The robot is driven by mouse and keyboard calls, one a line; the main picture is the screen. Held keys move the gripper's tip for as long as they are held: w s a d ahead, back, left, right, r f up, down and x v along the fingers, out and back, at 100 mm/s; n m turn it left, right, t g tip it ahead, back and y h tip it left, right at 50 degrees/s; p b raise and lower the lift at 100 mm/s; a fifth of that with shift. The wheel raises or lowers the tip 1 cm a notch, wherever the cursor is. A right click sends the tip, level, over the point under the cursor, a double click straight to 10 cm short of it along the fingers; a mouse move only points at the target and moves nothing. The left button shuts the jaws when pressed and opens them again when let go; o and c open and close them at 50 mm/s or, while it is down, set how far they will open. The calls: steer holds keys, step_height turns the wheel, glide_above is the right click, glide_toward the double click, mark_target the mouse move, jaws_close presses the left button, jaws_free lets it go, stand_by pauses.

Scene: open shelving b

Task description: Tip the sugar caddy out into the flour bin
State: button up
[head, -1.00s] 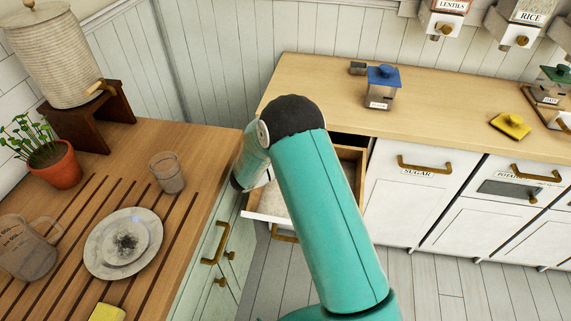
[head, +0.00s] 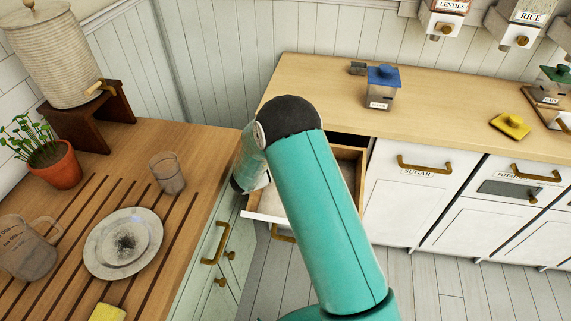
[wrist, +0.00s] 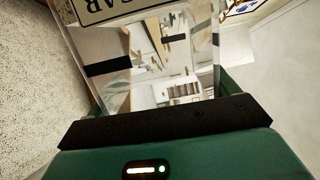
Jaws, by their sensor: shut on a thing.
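In the wrist view my gripper (wrist: 165,122) is shut on a clear-walled caddy (wrist: 155,60). The caddy has a dark-bordered label, cut off at the top edge, with the letters turned over; I take it for the sugar caddy. Its contents cannot be made out. In the head view my teal arm hides the gripper and the caddy. An open bin with a wooden inside (head: 347,163) is pulled out of the counter behind my arm. Its label and contents are hidden, so I cannot confirm that it is the flour bin.
A blue-lidded jar (head: 381,88) and a yellow lid (head: 510,125) stand on the back counter. The closed sugar bin (head: 410,190) is right of the open one. The left worktop holds a plate (head: 123,243), a glass (head: 167,172) and a jug (head: 28,250).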

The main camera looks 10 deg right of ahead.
steer(key=shift+s+m, duration=0.1)
steer(key=shift+m, duration=0.2)
steer(key=shift+s+r+m, duration=0.1)
steer(key=shift+s+m, duration=0.1)
steer(key=shift+m, duration=0.2)
steer(key=shift+s+m, duration=0.2)
steer(key=shift+m, duration=0.3)
steer(key=shift+s+m+h, duration=0.15)
steer(key=shift+m+h, duration=0.15)
steer(key=shift+m, duration=0.2)
